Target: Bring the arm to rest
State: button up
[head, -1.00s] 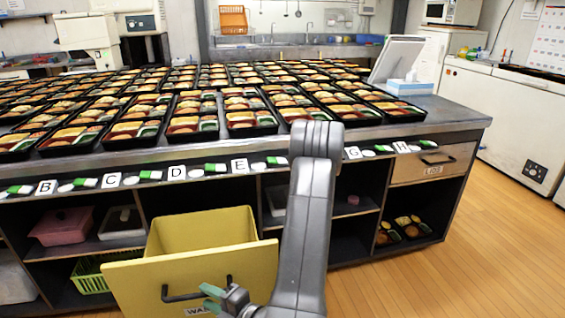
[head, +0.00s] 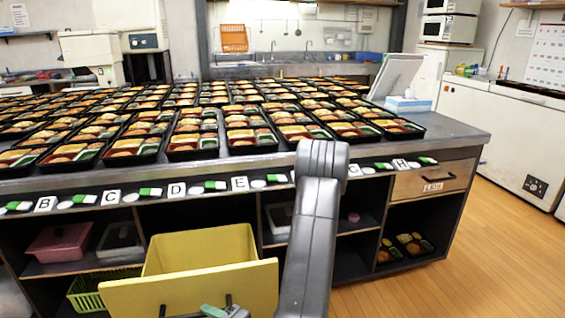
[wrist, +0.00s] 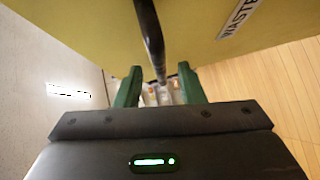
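My gripper (wrist: 160,72) shows in the wrist view with its two green fingers apart. It also shows at the bottom edge of the head view (head: 222,311), partly cut off. The black handle (wrist: 150,30) of the yellow waste drawer (wrist: 90,20) runs down to the space between the fingertips. I cannot tell whether the fingers touch it. In the head view the yellow drawer (head: 195,290) stands pulled out from the counter, and its handle is mostly cut off at the bottom. My grey arm reaches up in front of the counter, right of the drawer.
The counter top (head: 455,133) is crowded with rows of filled bento trays (head: 252,138). Open shelves below hold a pink bin (head: 60,242) and a green basket (head: 88,290). A closed wooden drawer (head: 435,178) is at right. The wood floor (head: 500,260) there is clear.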

aim_at(204, 316)
jog(key=shift+p+v, duration=0.85)
jog(key=shift+v, duration=4.15)
jog(key=shift+b+x, duration=1)
jog(key=shift+x, duration=5.9)
jog(key=shift+w, duration=0.3)
jog(key=shift+r, duration=0.1)
